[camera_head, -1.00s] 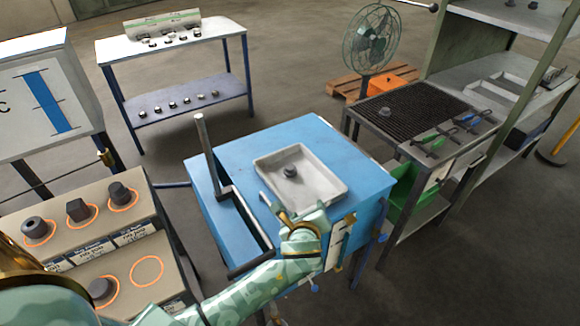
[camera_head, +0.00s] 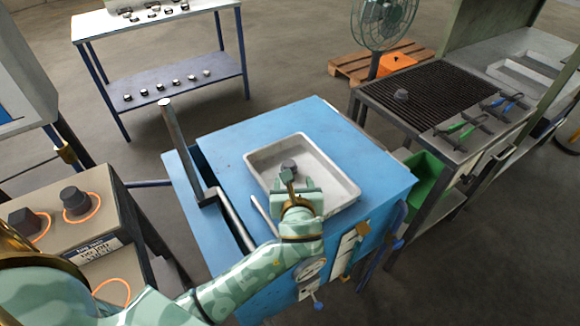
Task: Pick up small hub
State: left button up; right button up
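A small dark grey hub (camera_head: 289,166) sits in a pale grey tray (camera_head: 345,190) on the blue table. My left gripper (camera_head: 289,186) reaches over the tray's near edge, just on the near side of the hub. Its fingers look spread, with nothing clearly held between them. The gripper hides part of the tray floor and near rim. I cannot tell whether a finger touches the hub. My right gripper is not in view.
The blue table (camera_head: 235,150) has an upright grey post (camera_head: 172,130) at its left. A control panel (camera_head: 120,235) with dark knobs stands at left. A grill (camera_head: 425,92) bearing a small grey part stands at right. A rack of small parts (camera_head: 165,65) is behind.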

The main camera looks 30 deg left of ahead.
aim_at(289, 162)
pick_arm(q)
jog(key=b+x, duration=0.1)
jog(key=x, duration=0.2)
jog(key=b+x, duration=0.1)
jog(key=x, duration=0.3)
jog(key=b+x, duration=0.2)
jog(key=x, duration=0.2)
jog(key=shift+f, duration=0.3)
jog(key=b+x, duration=0.1)
jog(key=x, duration=0.1)
jog(key=f+b+x, duration=0.1)
jog(key=b+x, duration=0.1)
jog(key=x, duration=0.1)
jog(key=shift+s, duration=0.15)
jog(key=shift+a+r, duration=0.1)
jog(key=shift+r, duration=0.15)
jog(key=c, duration=1.1)
